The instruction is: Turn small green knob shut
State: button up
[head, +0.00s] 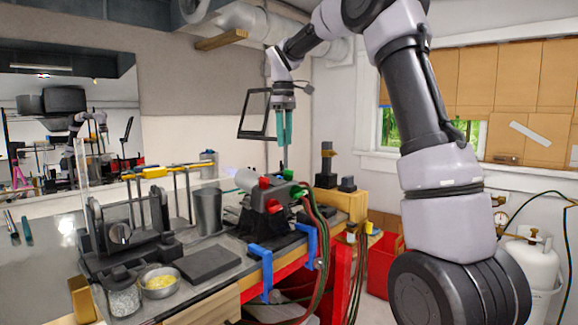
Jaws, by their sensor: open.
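A bench torch (250,181) with red and green knobs sits on a dark stand on the workbench. One small green knob (288,174) shows at its upper right, and another green part (298,191) lies just below it. I cannot tell which of them is the small knob of the task, nor how far either is turned. A pale bluish glow shows at the torch's left end. My gripper (285,143) hangs above the torch with its teal fingers pointing down. It is open, empty and apart from the knobs.
Red knobs (273,206) sit close to the green ones. Hoses (320,215) run down from the torch's right side. Blue clamps (262,268) grip the bench edge. A metal cup (208,211) and a rod-holding fixture (120,235) stand to the left. The space above the torch looks clear.

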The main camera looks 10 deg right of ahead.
aim_at(289, 174)
notch_tip(289, 174, down, 9)
jog(key=shift+w+r, duration=0.1)
jog(key=shift+r, duration=0.1)
grip_shut()
